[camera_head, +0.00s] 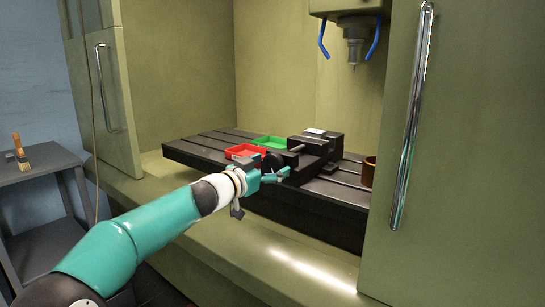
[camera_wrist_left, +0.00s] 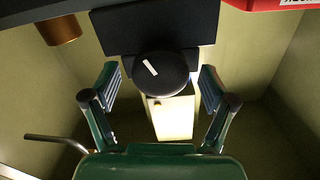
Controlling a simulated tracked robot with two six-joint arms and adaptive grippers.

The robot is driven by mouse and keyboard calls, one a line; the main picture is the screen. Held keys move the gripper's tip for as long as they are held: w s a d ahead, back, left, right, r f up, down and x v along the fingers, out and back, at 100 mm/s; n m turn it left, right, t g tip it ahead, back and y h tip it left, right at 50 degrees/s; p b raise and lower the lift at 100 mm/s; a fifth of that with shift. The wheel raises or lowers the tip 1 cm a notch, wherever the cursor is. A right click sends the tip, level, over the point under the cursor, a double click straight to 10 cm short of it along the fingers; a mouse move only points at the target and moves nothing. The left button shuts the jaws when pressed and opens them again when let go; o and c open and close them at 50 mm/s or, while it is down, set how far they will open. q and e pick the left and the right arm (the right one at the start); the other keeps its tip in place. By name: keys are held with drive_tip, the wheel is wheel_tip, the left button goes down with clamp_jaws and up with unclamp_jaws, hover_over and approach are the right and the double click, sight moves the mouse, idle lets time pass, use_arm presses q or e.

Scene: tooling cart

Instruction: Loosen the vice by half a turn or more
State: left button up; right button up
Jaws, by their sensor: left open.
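The dark vice (camera_head: 318,150) sits on the slotted machine table, with a pale block (camera_head: 314,132) at its top. Its round black knob (camera_wrist_left: 160,74) with a white mark shows in the left wrist view, centred between my fingers. The white mark slants from upper left to lower right. My left gripper (camera_head: 277,174) is at the front of the vice, and in the left wrist view (camera_wrist_left: 160,95) its two fingers stand apart on either side of the knob, with a gap visible on each side. I cannot tell the exact depth between fingertips and knob. My right gripper is in no view.
A red tray (camera_head: 245,151) and a green tray (camera_head: 271,142) lie on the table (camera_head: 205,150) left of the vice. A brown cylinder (camera_head: 369,172) stands at right. The green doors flank the opening; a spindle (camera_head: 355,45) hangs above. A brush (camera_head: 20,150) is on the side cart.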

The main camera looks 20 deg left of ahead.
use_arm(q)
drive_tip(key=shift+w+d, duration=0.15)
drive_tip(key=shift+w, duration=0.4)
drive_tip(key=c, duration=1.2)
drive_tip(key=shift+o, duration=0.2)
